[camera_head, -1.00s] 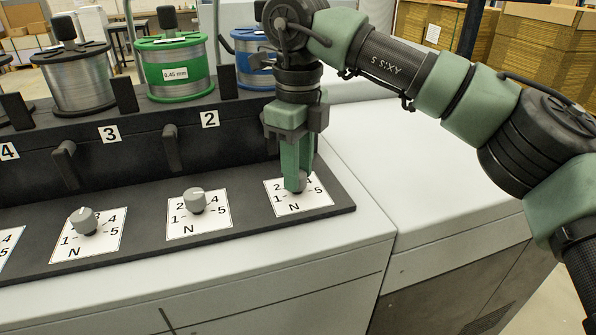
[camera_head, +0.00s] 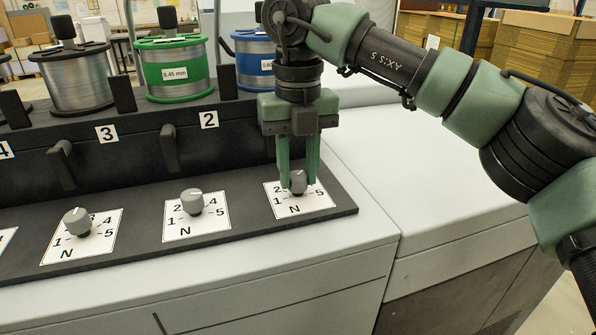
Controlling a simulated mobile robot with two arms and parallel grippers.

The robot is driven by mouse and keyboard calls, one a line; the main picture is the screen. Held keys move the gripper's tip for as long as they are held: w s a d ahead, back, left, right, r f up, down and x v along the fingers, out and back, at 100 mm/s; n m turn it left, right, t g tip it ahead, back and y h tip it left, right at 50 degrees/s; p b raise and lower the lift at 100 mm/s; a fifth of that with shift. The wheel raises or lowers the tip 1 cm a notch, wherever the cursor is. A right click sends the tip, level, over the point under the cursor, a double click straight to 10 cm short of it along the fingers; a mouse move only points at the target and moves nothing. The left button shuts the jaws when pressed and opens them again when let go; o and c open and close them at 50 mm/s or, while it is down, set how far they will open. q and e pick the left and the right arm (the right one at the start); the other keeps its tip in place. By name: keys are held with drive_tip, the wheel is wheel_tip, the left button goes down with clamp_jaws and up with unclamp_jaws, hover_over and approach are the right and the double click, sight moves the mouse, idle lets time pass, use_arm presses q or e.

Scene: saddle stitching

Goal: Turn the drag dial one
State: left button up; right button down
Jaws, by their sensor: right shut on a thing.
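Drag dial one is the rightmost dial, a grey knob (camera_head: 299,178) on a white plate (camera_head: 318,203) marked 1 to 5 and N. My right gripper (camera_head: 299,183) points down over it, with one green finger on each side of the knob. It is shut on the knob. The knob's pointer is hard to make out between the fingers. The "1" sign behind this dial is hidden by my right gripper and arm. My left gripper is not in view.
More dials stand to the left: a second knob (camera_head: 191,201) and a third (camera_head: 76,221). Wire spools, one green (camera_head: 174,44) and one blue (camera_head: 252,62), sit behind on the black rack (camera_head: 130,128). The white machine top (camera_head: 430,170) at right is clear.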

sight(298, 176)
drive_tip(key=shift+r+m, duration=0.1)
drive_tip(key=shift+m, duration=0.2)
drive_tip(key=c, duration=1.1)
unclamp_jaws()
drive_tip(key=shift+o, duration=0.2)
wheel_tip(298, 176, up, 8)
drive_tip(key=shift+f, duration=0.15)
drive_tip(key=shift+f, duration=0.1)
